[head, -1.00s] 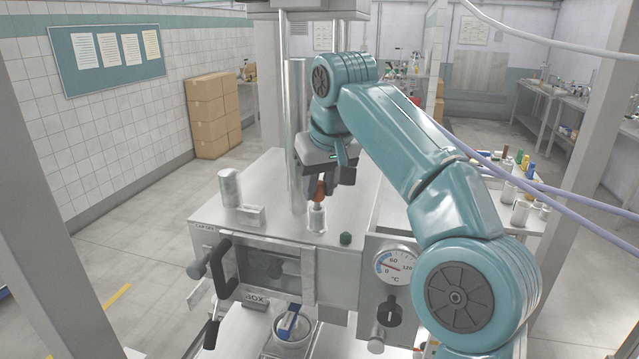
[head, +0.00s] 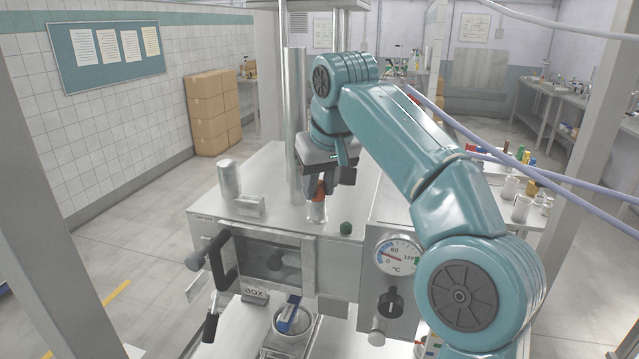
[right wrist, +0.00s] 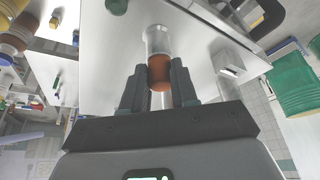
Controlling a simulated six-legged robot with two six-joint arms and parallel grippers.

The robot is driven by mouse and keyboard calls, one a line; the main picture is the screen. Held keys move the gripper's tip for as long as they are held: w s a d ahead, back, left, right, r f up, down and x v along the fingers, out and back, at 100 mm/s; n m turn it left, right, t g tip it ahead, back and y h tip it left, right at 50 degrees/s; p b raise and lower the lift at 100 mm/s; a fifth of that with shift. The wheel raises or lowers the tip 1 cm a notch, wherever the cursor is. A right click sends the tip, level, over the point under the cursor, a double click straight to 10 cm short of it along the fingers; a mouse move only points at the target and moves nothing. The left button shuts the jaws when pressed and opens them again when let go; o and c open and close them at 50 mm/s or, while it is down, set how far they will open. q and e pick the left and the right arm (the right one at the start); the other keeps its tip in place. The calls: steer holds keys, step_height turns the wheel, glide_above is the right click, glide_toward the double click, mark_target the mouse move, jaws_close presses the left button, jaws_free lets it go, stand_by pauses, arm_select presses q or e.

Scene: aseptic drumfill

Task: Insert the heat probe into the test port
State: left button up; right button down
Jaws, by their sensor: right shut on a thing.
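My right gripper (head: 321,188) is shut on the orange-brown handle of the heat probe (head: 318,194), above the steel top of the cabinet. In the right wrist view, the orange handle (right wrist: 161,74) is between the two dark fingers (right wrist: 160,92). Directly beyond the handle is a short, shiny, upright sleeve (head: 317,212), which looks like the test port; it also shows in the right wrist view (right wrist: 157,40). The handle's lower end is lined up with the sleeve's rim. The probe's tip is hidden, so I cannot tell how deep it is. My left gripper is not in view.
A metal cylinder (head: 229,178) and a small block (head: 250,206) stand left on the cabinet top (head: 268,172). A green knob (head: 346,228) is at the front edge, and a temperature gauge (head: 397,255) is on the front.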

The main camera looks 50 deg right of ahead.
steer(key=shift+f, duration=0.1)
steer(key=c, duration=0.8)
jaws_free()
steer(key=p+v, duration=0.7)
steer(key=v, duration=0.9)
steer(key=shift+s, duration=0.15)
